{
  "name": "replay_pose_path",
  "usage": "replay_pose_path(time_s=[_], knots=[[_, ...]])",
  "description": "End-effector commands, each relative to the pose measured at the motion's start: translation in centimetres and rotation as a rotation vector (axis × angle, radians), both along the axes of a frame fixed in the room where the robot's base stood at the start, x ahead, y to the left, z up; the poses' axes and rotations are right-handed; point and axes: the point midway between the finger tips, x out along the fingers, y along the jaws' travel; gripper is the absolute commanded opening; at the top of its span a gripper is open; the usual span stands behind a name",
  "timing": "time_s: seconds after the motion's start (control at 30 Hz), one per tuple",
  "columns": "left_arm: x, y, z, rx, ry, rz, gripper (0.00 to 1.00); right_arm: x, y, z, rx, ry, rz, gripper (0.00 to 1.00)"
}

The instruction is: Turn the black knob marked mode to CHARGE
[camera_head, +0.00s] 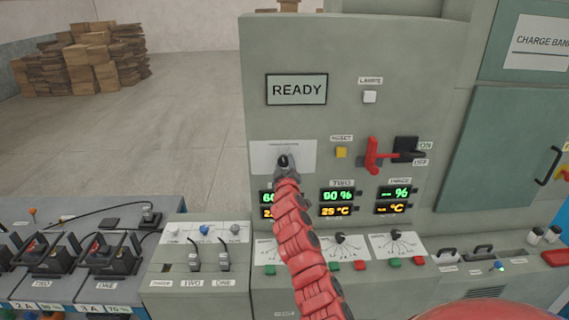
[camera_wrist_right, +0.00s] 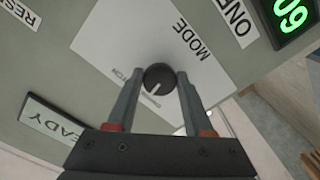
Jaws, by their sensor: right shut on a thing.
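The black mode knob (camera_head: 283,160) sits on a white plate (camera_head: 262,150) on the grey cabinet front, below the READY sign. In the right wrist view the round knob (camera_wrist_right: 159,78) lies between the two fingers of my right gripper (camera_wrist_right: 160,92), which is shut on its sides. The knob's white line points down and slightly left in that view, toward small lettering too blurred to read surely. The MODE label (camera_wrist_right: 192,40) is beside it. In the head view my right gripper (camera_head: 283,170) covers part of the knob. My left gripper is not in view.
A yellow button (camera_head: 341,152) and a red lever switch (camera_head: 374,155) are right of the knob. Lit displays (camera_head: 338,195) sit lower, above small dials and coloured buttons.

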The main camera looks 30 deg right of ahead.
Motion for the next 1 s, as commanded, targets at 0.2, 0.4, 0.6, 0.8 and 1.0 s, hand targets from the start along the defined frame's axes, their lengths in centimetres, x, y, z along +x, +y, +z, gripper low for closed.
replay_pose_path(time_s=[0.2,0.4,0.6,0.8,1.0], knots=[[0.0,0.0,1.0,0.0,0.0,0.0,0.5,0.0,0.1,0.2,-0.143,0.087,0.002,0.0],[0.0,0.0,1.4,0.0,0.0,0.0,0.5,0.0,0.0,0.1,-0.234,0.144,0.001,0.0],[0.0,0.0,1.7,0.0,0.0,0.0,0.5,0.0,0.0,0.1,-0.285,0.176,0.001,0.0],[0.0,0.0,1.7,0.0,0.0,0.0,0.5,0.0,0.0,0.0,-0.304,0.187,0.001,0.0],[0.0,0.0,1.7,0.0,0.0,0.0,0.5,0.0,0.0,0.0,-0.306,0.188,0.001,0.0]])
